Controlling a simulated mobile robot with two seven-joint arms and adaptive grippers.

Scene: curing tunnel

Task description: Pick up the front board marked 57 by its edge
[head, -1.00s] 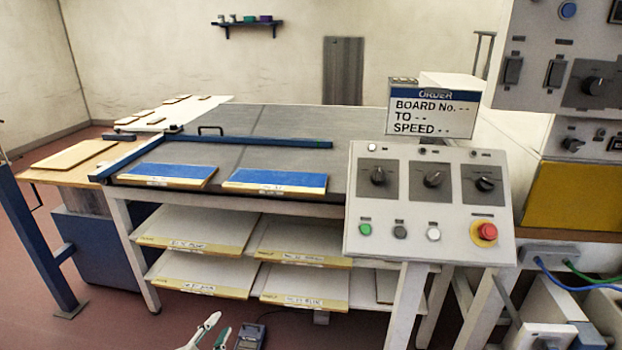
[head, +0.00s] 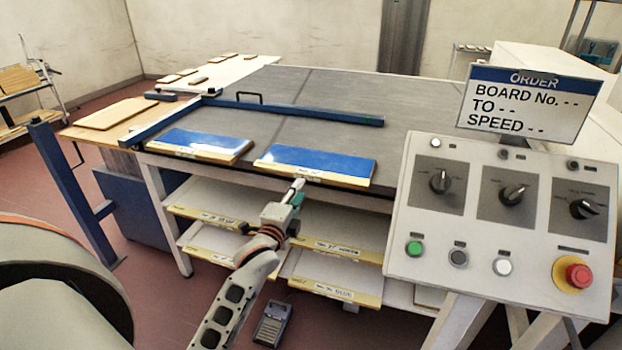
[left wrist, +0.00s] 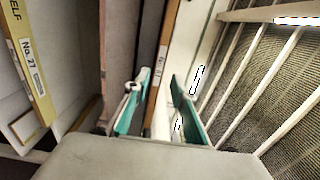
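Two blue-topped boards with pale yellow front edges lie at the front of the grey table; the left board (head: 203,141) and the right board (head: 315,163) have small labels too blurred to read, so I cannot tell which is 57. My left gripper (head: 298,187) is at the front edge of the right board, just below its label. In the left wrist view my left gripper (left wrist: 158,108) is open, its two teal fingers apart. A labelled board edge (left wrist: 168,50) runs between and beyond them; contact is not clear. My right gripper is not in view.
Boards on shelves (head: 335,250) lie under the table, close to my left arm. One marked No. 27 (left wrist: 33,65) shows in the left wrist view. A blue bar (head: 300,111) crosses the grey table (head: 330,88). The control panel (head: 500,215) stands to the right.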

